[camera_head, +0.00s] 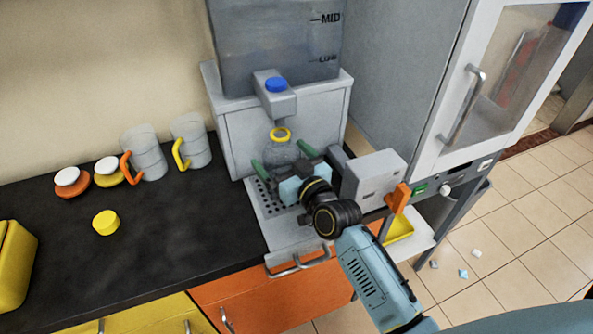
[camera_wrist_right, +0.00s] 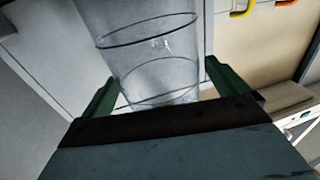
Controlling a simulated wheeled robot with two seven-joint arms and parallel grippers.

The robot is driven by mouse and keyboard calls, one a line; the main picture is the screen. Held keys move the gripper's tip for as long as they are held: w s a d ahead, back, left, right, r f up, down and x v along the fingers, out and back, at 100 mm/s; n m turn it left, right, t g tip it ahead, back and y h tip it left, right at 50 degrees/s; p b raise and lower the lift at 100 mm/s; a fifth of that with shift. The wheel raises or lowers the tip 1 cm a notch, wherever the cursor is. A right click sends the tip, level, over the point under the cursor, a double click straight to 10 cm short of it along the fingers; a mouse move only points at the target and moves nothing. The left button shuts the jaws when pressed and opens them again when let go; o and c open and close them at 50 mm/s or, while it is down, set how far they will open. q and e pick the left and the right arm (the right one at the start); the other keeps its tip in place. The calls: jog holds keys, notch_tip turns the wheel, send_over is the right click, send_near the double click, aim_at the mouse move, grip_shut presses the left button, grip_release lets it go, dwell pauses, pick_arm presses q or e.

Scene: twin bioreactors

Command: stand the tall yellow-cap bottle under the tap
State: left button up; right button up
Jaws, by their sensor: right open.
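The clear bottle (camera_head: 280,152) has a yellow ring at its open neck. It looks upright on the grated tray (camera_head: 259,192), below the tap (camera_head: 275,95) with the blue button. My right gripper (camera_head: 283,161) is open, with a green finger on each side of the bottle. In the right wrist view the clear bottle (camera_wrist_right: 152,55) shows between the green fingers; I cannot tell whether they touch it. The gripper hides the bottle's lower part in the head view. A round yellow cap (camera_head: 105,222) lies apart on the dark counter. My left gripper is not in view.
Two clear mugs (camera_head: 145,155) (camera_head: 190,142) and round white, orange and yellow lids (camera_head: 72,182) stand at the back left. A yellow container (camera_head: 14,265) is at the left edge. A grey box (camera_head: 372,176) with an orange lever stands right of the tray. The middle counter is clear.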

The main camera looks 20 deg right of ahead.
jog(key=v, duration=1.1)
jog(key=shift+s+p, duration=0.25)
jog(key=shift+p, duration=0.05)
